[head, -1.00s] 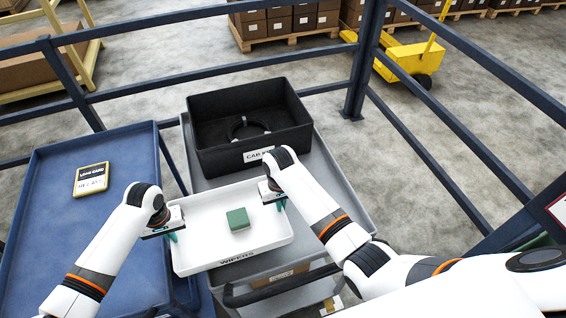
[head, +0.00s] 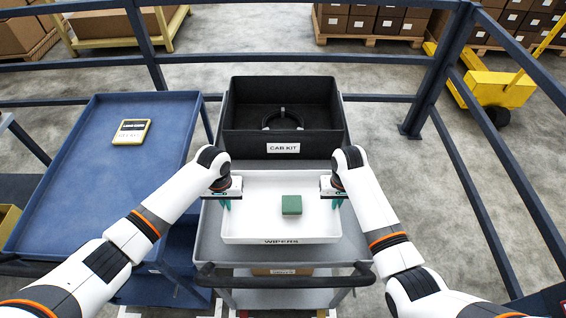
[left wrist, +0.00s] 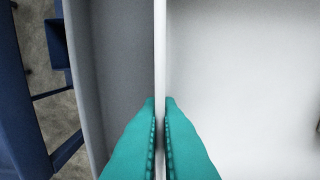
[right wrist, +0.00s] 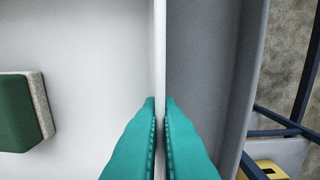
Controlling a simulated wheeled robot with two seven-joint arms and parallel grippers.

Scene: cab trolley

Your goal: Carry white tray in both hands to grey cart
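The white tray (head: 262,224), labelled WIPERS, is level over the front part of the grey cart's (head: 209,240) top, inside its rim. I cannot tell whether it touches the cart. A green block (head: 291,205) lies in the tray, right of its middle; it also shows in the right wrist view (right wrist: 18,115). My left gripper (head: 228,203) is shut on the tray's left wall (left wrist: 160,60), with one teal finger on each side. My right gripper (head: 337,202) is shut on the tray's right wall (right wrist: 160,60) in the same way.
A black CAB KIT crate (head: 245,145) with a dark ring (head: 282,122) stands on the cart behind the tray. A blue table (head: 80,190) with a yellow-edged device (head: 131,131) is at left. Blue railings (head: 480,195) run behind and at right. A dark handle (head: 285,282) crosses the cart's front.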

